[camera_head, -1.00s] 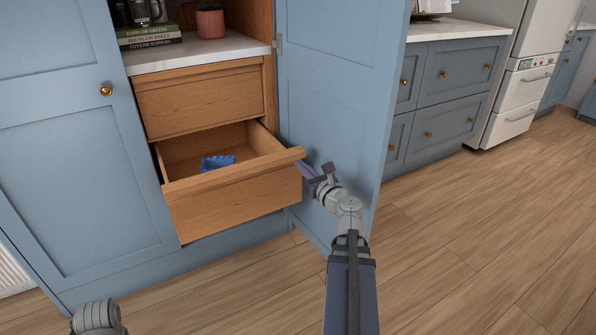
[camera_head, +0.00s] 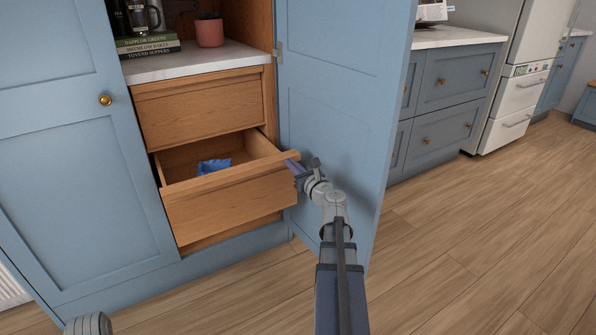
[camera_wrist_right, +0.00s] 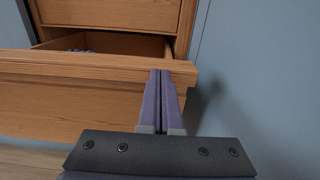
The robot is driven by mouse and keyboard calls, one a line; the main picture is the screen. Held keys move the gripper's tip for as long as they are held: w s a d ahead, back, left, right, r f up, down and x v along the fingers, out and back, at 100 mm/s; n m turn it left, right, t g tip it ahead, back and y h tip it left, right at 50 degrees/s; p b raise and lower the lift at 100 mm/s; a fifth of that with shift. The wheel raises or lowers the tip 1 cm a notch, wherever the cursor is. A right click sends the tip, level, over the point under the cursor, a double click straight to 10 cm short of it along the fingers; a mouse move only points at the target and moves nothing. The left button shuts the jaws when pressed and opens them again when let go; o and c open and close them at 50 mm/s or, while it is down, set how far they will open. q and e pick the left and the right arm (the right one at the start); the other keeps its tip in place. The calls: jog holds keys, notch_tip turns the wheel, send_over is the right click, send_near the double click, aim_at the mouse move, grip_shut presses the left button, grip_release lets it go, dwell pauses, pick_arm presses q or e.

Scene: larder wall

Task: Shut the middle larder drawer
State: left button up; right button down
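The open wooden drawer (camera_head: 228,203) juts out of the larder, below a closed wooden drawer (camera_head: 203,108). A crumpled blue item (camera_head: 214,166) lies inside it; in the right wrist view the drawer front (camera_wrist_right: 70,105) fills the left side. My right gripper (camera_head: 292,167) is at the right end of the drawer front. In the right wrist view its fingers (camera_wrist_right: 161,80) are together with nothing between them, their tips at the front's top edge; I cannot tell if they touch it. My left gripper is not in view.
The open blue larder door (camera_head: 335,110) stands just right of my right gripper. A closed blue door (camera_head: 75,170) is on the left. Books (camera_head: 148,45) and a pink pot (camera_head: 209,30) stand on the white shelf. The floor (camera_head: 480,230) at right is clear.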

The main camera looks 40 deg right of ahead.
aim_at(275, 149)
jog(key=x, duration=2.6)
jog(key=shift+w, duration=0.2)
jog(key=shift+w+r, duration=0.15)
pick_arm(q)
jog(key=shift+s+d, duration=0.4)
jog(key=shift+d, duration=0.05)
pick_arm(e)
jog(key=v, duration=1.5)
